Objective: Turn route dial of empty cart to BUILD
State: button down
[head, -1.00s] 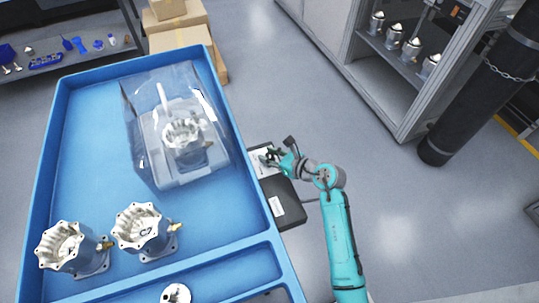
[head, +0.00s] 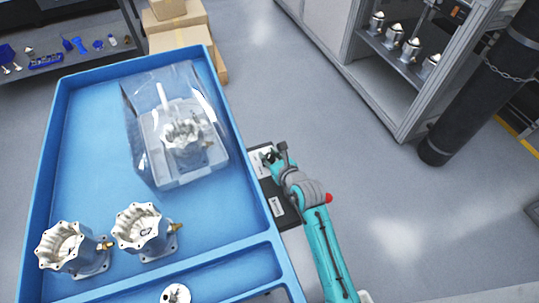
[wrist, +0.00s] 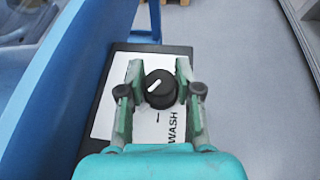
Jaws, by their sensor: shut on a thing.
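A round black route dial (wrist: 160,92) with a slanted white pointer line sits on a white label plate (wrist: 104,122) on a dark panel. In the wrist view my gripper (wrist: 160,94) has one finger on each side of the dial and is shut on it. The word WASH and a short tick mark show on the near side of the plate; the word BUILD cannot be seen. The pointer line is not aimed at the WASH tick. In the head view my gripper (head: 271,156) is over the panel (head: 285,207) at the right side of the blue cart (head: 237,137).
The cart is not empty: two metal housings (head: 146,232) (head: 72,250) stand at its near left, and another (head: 185,145) sits under a clear cover (head: 150,92). Grey shelving (head: 350,60) and a black column (head: 470,100) stand at the right.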

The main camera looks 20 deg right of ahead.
dwell(0.3)
jog(key=c, duration=0.8)
grip_release()
jog(key=v, duration=1.2)
jog(key=shift+d, duration=0.1)
jog(key=shift+f, duration=0.1)
